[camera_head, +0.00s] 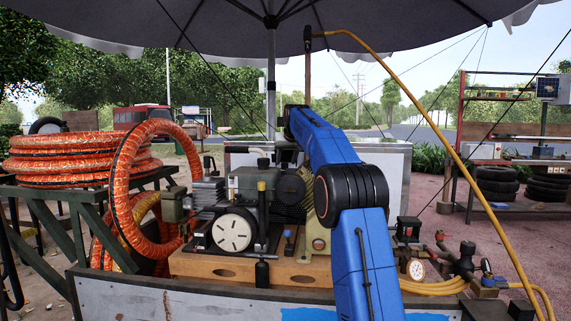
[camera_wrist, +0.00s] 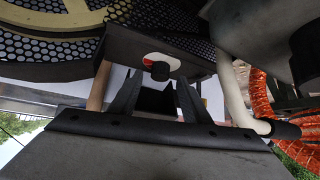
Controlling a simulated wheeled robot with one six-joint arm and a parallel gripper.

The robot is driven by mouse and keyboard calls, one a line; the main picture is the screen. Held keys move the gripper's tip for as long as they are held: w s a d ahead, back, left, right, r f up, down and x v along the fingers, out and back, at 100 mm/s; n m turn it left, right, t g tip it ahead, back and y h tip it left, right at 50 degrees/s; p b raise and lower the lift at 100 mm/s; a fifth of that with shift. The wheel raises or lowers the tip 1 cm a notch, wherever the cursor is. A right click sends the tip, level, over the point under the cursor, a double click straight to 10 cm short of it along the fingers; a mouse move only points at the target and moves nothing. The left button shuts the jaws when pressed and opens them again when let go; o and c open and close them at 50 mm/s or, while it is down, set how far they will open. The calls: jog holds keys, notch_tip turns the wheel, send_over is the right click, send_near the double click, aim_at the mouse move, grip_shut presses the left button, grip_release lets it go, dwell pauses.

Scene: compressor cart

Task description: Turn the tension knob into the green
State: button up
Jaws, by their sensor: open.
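The tension knob (camera_wrist: 160,71) is a small black round knob in the wrist view. It sits on a pale dial plate (camera_wrist: 169,61) with a red part at its left; I cannot make out any green. The plate is on the face of a dark bracket (camera_wrist: 122,50). My gripper (camera_wrist: 158,80) is open, its two dark fingers pointing at the bracket. The knob shows in the gap between the fingertips, and no contact is visible. In the head view my blue arm reaches over the compressor (camera_head: 233,232), and my gripper and the knob are hidden.
A perforated guard (camera_wrist: 60,48) fills the upper left of the wrist view. A pale bent pipe (camera_wrist: 236,100) stands close right of my gripper, with an orange hose (camera_wrist: 263,100) beyond. In the head view, a pressure gauge (camera_head: 416,269) and yellow hose lie right of my arm.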

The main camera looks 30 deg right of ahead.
jog(key=shift+x, duration=1.15)
jog(key=shift+c, duration=0.5)
jog(key=c, duration=0.9)
jog(key=shift+c, duration=0.2)
jog(key=n+y, duration=0.2)
jog(key=n, duration=0.1)
jog(key=shift+d+n+y, duration=0.3)
jog(key=shift+d+y, duration=0.05)
jog(key=shift+y, duration=0.05)
jog(key=n+y, duration=0.1)
jog(key=n, duration=0.1)
jog(key=n+y, duration=0.2)
jog(key=shift+d+n+g+y, duration=0.2)
jog(key=shift+n+g+y, duration=0.1)
jog(key=shift+n, duration=0.4)
